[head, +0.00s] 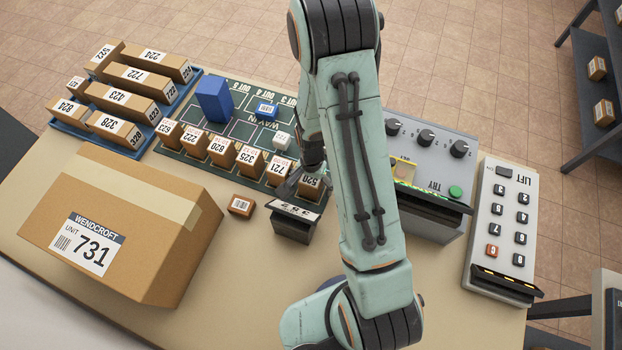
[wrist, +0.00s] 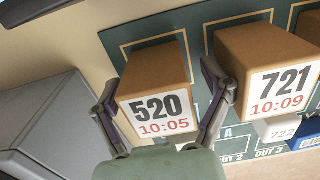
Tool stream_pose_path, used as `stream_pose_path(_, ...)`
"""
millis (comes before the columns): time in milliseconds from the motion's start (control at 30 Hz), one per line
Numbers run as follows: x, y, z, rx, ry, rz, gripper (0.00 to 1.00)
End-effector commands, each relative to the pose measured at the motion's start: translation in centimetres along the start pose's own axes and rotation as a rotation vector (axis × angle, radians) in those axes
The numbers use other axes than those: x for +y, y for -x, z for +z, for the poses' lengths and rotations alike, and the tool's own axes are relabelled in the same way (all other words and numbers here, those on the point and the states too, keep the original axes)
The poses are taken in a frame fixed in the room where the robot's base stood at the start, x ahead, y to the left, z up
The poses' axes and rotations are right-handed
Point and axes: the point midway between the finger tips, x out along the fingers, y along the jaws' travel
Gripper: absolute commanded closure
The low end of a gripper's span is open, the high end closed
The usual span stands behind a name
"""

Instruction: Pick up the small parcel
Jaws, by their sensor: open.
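My gripper (wrist: 158,84) is open in the wrist view, with one finger on each side of a brown parcel labelled 520 10:05 (wrist: 150,72). I cannot tell whether the fingers touch it. In the head view this parcel (head: 309,187) stands at the right end of the front row on the green mat, and my arm partly hides it and the gripper. A smaller brown parcel with a white barcode label (head: 241,206) lies alone on the table, left of the gripper, between the big carton and a dark stand. It is not visible in the wrist view.
Parcel 721 (wrist: 278,65) stands beside 520. The big carton 731 (head: 110,225) fills the table's left front. Blue trays of parcels (head: 70,128) are at the back left. A dark stand with a tilted label (head: 294,225) is close by. Control boxes (head: 425,150) stand right of my arm.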

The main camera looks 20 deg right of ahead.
Motion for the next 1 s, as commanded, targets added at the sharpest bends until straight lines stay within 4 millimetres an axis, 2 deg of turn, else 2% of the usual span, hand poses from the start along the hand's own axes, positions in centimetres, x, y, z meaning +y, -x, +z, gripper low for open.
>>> stream_pose_path(233, 0.0, -0.1, 0.0, 0.001, 0.000, -0.001, 0.21)
stream_pose_path(267, 0.0, -0.1, 0.0, 0.001, 0.000, -0.001, 0.27)
stream_pose_path(400, 0.0, -0.1, 0.0, 0.000, 0.000, -0.001, 0.71)
stream_pose_path(467, 0.0, -0.1, 0.0, 0.000, 0.000, -0.001, 0.90)
stream_pose_path(833, 0.0, 0.2, 0.0, 0.001, 0.001, -0.001, 0.91)
stream_pose_path(1000, -0.1, 2.0, -0.1, 0.004, 0.001, -0.003, 0.91)
